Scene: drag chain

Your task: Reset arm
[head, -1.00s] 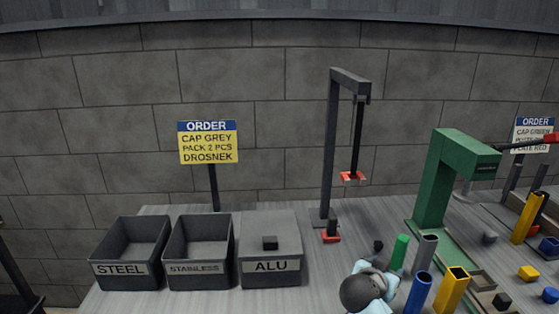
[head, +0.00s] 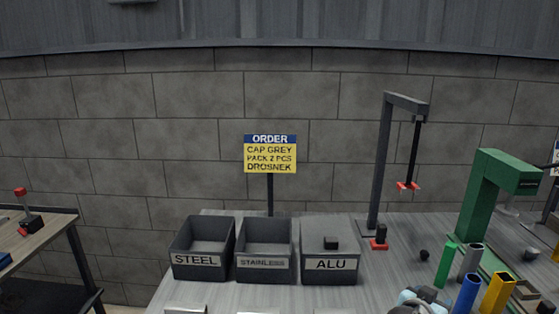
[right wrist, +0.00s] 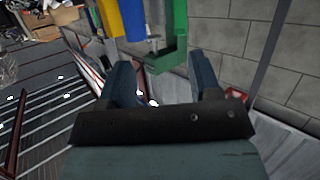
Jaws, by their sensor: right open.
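My right gripper (right wrist: 166,76) is open in the right wrist view, with its two dark fingers spread apart and nothing seen held between them. Beyond the fingers are a green part (right wrist: 174,45), a yellow tube (right wrist: 133,18) and a blue tube (right wrist: 112,18), all apart from the fingers as far as I can tell. In the head view part of my right arm (head: 418,297) shows at the bottom edge, left of the upright tubes. My left gripper is not in view.
Grey bins marked STEEL (head: 196,261), STAINLESS (head: 264,263) and ALU (head: 330,265) stand on the table before the order sign (head: 270,155). A dark gantry (head: 384,160) and a green press (head: 482,190) stand to the right. A side table (head: 35,240) is at the left.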

